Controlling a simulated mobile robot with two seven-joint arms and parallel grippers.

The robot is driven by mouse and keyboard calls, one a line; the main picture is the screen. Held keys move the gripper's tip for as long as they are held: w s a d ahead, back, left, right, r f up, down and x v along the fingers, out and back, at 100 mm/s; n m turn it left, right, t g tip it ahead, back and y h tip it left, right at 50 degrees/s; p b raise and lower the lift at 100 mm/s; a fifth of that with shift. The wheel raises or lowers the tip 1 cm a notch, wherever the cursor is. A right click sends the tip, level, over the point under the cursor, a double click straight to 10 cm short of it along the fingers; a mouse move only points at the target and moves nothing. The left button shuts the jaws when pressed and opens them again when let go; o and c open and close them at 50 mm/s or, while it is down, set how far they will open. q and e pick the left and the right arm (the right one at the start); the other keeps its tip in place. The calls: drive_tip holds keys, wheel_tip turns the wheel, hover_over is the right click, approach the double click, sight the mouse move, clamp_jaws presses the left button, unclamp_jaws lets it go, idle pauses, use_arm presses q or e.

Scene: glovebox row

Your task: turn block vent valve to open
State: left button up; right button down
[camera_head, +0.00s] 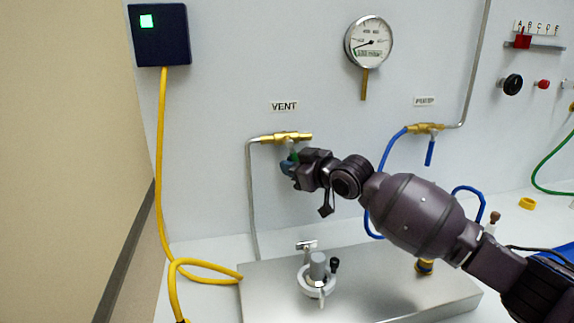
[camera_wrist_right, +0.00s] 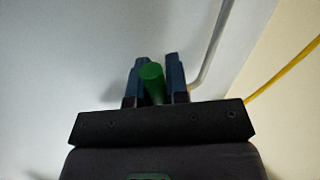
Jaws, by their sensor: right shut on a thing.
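The vent valve (camera_head: 287,138) is a brass fitting on the white wall under the VENT label (camera_head: 284,105). Its green handle (camera_head: 293,156) points down from the brass body. My right gripper (camera_head: 288,165) is at the handle, with its fingers around the lower part. In the right wrist view the green handle (camera_wrist_right: 152,80) stands between the two blue-grey fingers of my right gripper (camera_wrist_right: 156,82), which are shut on it. The handle's lower end is partly hidden by the gripper in the head view. My left gripper is not in view.
A metal block (camera_head: 385,290) with a clamp fitting (camera_head: 318,275) stands below. The pump valve (camera_head: 426,128) with a blue handle is to the right. A round gauge (camera_head: 369,42) hangs above. A yellow cable (camera_head: 162,150) runs down at the left. A grey pipe (camera_head: 251,200) drops from the vent valve.

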drive_tip(key=shift+w+d+r+n+g+h+p, duration=0.1)
drive_tip(key=shift+d+r+n+g+h+p, duration=0.1)
drive_tip(key=shift+d+n+h+p, duration=0.25)
drive_tip(key=shift+w+d+r+n+g+h+p, duration=0.1)
drive_tip(key=shift+d+n+g+h+p, duration=0.1)
drive_tip(key=shift+d+n+h, duration=0.3)
drive_tip(key=shift+f, duration=0.1)
drive_tip(key=c, duration=1.1)
unclamp_jaws()
